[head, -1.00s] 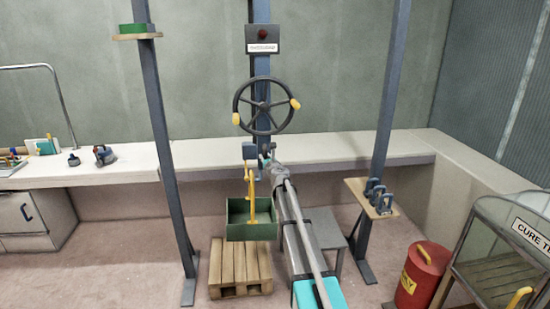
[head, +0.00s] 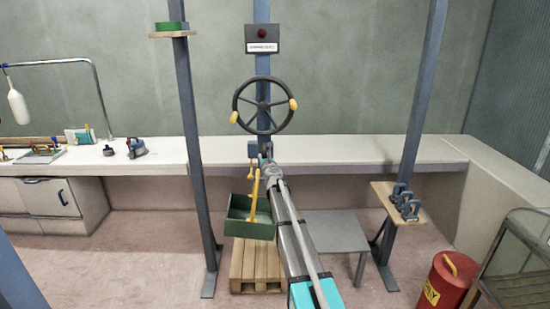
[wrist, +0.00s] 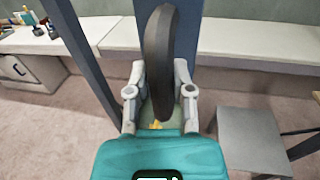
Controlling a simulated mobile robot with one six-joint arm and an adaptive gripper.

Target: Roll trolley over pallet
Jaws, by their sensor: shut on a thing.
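A blue-grey column (head: 262,73) carries a black handwheel (head: 263,128) with yellow knobs. Below it, a small blue block (head: 252,150) and a yellow hanger (head: 255,192) hold a green crate (head: 249,230), slightly tilted. The crate overlaps the rear of the wooden pallet (head: 250,268) in the head view; I cannot tell the height between them. My gripper (head: 268,160) is below the wheel, in front of the column. In the wrist view my gripper (wrist: 160,97) is shut on a dark curved part (wrist: 160,50); which part it belongs to is unclear.
Dark posts (head: 194,150) and (head: 420,110) stand on both sides, the right one with a shelf of clamps (head: 407,205). A grey table (head: 340,230) is right of the pallet. A red bin (head: 448,285) stands front right. A long bench (head: 370,150) runs behind.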

